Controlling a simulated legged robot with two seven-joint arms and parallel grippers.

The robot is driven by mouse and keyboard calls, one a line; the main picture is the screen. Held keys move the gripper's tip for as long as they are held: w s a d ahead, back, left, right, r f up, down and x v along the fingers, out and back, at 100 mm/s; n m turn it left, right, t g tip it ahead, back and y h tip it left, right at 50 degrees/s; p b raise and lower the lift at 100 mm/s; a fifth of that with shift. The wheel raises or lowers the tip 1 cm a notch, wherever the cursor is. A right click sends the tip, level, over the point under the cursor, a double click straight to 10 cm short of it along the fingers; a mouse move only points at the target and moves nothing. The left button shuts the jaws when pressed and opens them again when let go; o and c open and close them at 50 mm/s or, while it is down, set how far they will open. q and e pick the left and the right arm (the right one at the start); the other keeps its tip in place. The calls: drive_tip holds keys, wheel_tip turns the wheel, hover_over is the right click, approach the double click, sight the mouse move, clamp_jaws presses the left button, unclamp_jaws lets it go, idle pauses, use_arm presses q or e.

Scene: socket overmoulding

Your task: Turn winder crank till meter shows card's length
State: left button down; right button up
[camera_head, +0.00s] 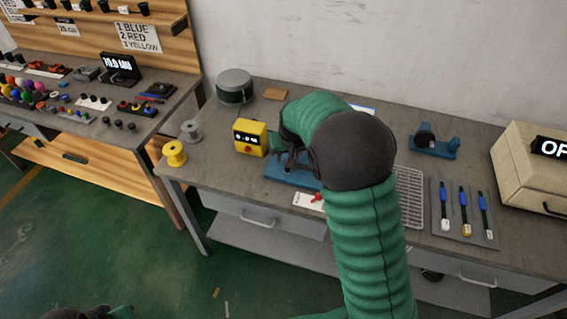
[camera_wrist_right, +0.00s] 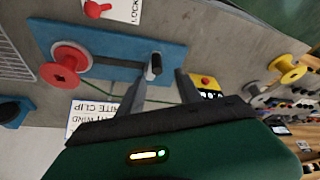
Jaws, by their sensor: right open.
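The winder's blue base (camera_head: 285,172) lies on the bench, partly hidden by my right arm. In the right wrist view the blue base (camera_wrist_right: 120,45) carries a red spool (camera_wrist_right: 70,62) and a black upright crank handle (camera_wrist_right: 153,66). My right gripper (camera_wrist_right: 160,77) is open, its fingertips either side of the handle's line; contact cannot be told. The yellow meter (camera_head: 250,138) stands left of the winder, its digits too small to read surely; it also shows in the wrist view (camera_wrist_right: 205,85). A printed white card (camera_wrist_right: 88,115) is partly hidden by my gripper. My left gripper is not visible.
A red lever (camera_head: 316,197) sits by a white label in front of the winder. Yellow (camera_head: 174,153) and grey (camera_head: 192,131) spools stand left. A wire rack (camera_head: 409,200), blue-handled tools (camera_head: 464,212) and a beige machine (camera_head: 530,165) are right.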

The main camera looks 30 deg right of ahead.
drive_tip(key=x, duration=0.3)
drive_tip(key=d+x, duration=0.1)
drive_tip(key=x, duration=0.3)
drive_tip(key=shift+d+r, duration=0.15)
drive_tip(key=shift+d, duration=0.05)
drive_tip(key=shift+f, duration=0.25)
drive_tip(key=shift+w+a+f, duration=0.25)
drive_tip(key=shift+a, duration=0.35)
drive_tip(key=shift+s+d, duration=0.15)
drive_tip(key=shift+d, duration=0.25)
clamp_jaws()
drive_tip(key=shift+a, duration=0.1)
